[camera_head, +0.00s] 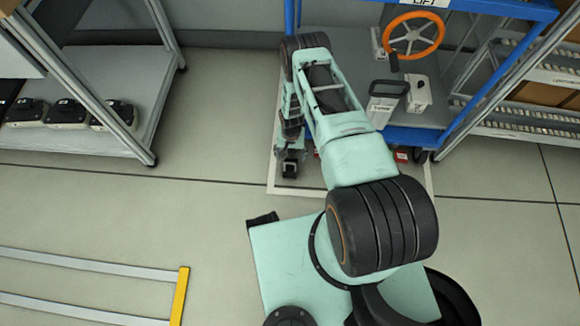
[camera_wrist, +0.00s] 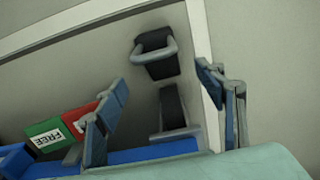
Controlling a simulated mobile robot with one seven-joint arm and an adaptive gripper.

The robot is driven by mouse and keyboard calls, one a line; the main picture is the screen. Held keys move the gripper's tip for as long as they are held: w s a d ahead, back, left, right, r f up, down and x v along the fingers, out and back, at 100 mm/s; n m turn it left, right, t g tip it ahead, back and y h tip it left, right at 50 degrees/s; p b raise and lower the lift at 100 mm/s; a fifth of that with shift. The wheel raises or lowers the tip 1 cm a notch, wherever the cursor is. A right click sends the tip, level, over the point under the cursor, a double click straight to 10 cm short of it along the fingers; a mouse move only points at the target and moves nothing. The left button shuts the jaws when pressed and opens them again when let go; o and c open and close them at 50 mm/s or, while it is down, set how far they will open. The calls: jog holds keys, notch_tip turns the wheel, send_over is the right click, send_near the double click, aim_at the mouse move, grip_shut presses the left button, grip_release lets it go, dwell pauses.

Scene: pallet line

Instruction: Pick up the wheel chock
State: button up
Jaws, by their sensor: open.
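In the head view one dark chock (camera_head: 290,169) shows on the floor just below my gripper's end. My gripper (camera_wrist: 164,82) is open and empty, with its blue-grey fingers on either side of the chocks in the picture. Contact with either chock cannot be made out. In the head view my arm hides part of the area around the gripper.
A blue-framed cart (camera_head: 440,137) with an orange handwheel (camera_head: 414,33) stands behind my arm. Red (camera_wrist: 80,118) and green (camera_wrist: 52,137) blocks sit beside the left finger. A shelf rack (camera_head: 75,147) stands left. Open floor (camera_head: 110,210) lies left; a yellow-ended frame (camera_head: 181,292) is lower left.

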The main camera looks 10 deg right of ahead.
aim_at(290, 167)
notch_tip(290, 167, down, 4)
jog(key=shift+s+r+b, duration=0.1)
jog(key=shift+b, duration=0.45)
jog(key=f, duration=0.1)
jog(key=f+b, duration=0.1)
jog(key=f, duration=0.1)
jog(key=f+b, duration=0.1)
jog(key=f, duration=0.1)
jog(key=shift+s+a+f, duration=0.1)
jog(key=shift+s+a, duration=0.1)
jog(key=shift+s, duration=0.2)
jog(key=shift+c, duration=0.5)
jog(key=c, duration=1.3)
jog(key=shift+w+r, duration=0.1)
jog(key=shift+r, duration=0.15)
